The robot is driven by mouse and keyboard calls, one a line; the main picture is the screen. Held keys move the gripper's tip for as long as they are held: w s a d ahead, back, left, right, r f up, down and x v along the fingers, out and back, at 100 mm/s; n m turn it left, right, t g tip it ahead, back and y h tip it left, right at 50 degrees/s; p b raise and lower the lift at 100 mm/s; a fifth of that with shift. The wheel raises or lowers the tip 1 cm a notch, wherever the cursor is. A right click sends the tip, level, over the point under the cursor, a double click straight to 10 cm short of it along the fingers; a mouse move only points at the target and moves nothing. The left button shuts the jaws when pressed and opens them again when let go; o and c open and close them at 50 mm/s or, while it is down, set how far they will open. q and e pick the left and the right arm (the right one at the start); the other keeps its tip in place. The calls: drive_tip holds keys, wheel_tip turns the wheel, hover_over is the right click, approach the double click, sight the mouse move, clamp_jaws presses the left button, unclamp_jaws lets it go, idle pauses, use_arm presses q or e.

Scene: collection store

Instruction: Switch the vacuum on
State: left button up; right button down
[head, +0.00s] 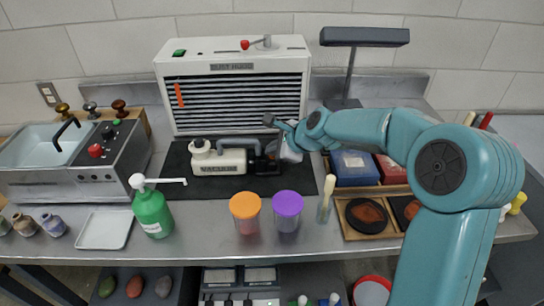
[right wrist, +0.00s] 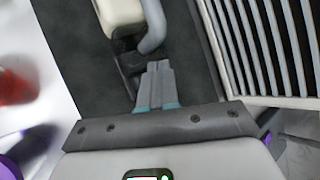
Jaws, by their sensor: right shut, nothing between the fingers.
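The vacuum (head: 222,161) is a cream canister labelled VACUUM with a dark end section on its right and a grey hose. It lies on a dark mat in front of the dust hood. In the right wrist view, part of its cream body (right wrist: 120,14) and the grey hose (right wrist: 153,28) show at the top. My right gripper (head: 271,121) is shut and empty, above the vacuum's dark right end. In the right wrist view its closed fingers (right wrist: 159,68) appear beside that dark end; contact cannot be told. I cannot make out the vacuum's switch. My left gripper is out of view.
The dust hood (head: 235,52) stands behind, with a lamp (head: 364,37) to its right. A green pump bottle (head: 152,211), an orange-lidded jar (head: 245,206) and a purple-lidded jar (head: 288,204) stand in front. A sink unit (head: 50,150) is at left. Trays crowd the right.

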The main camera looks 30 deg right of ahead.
drive_tip(key=shift+s+a+f+b, duration=0.15)
drive_tip(key=shift+f+b, duration=0.1)
drive_tip(key=shift+f, duration=0.15)
drive_tip(key=shift+s+f+b, duration=0.15)
drive_tip(key=shift+f+b, duration=0.05)
drive_tip(key=shift+f, duration=0.2)
idle(0.8)
drive_tip(key=shift+r, duration=0.1)
drive_tip(key=shift+w+r+p, duration=0.2)
drive_tip(key=shift+r+p, duration=0.2)
drive_tip(key=shift+p, duration=0.4)
drive_tip(key=shift+r, duration=0.1)
drive_tip(key=shift+w+r+p, duration=0.1)
drive_tip(key=shift+r+p, duration=0.25)
drive_tip(key=shift+r, duration=0.05)
wheel_tip(320, 180, up, 5)
drive_tip(key=p, duration=0.4)
drive_tip(key=shift+p, duration=0.4)
drive_tip(key=shift+r+p, duration=0.3)
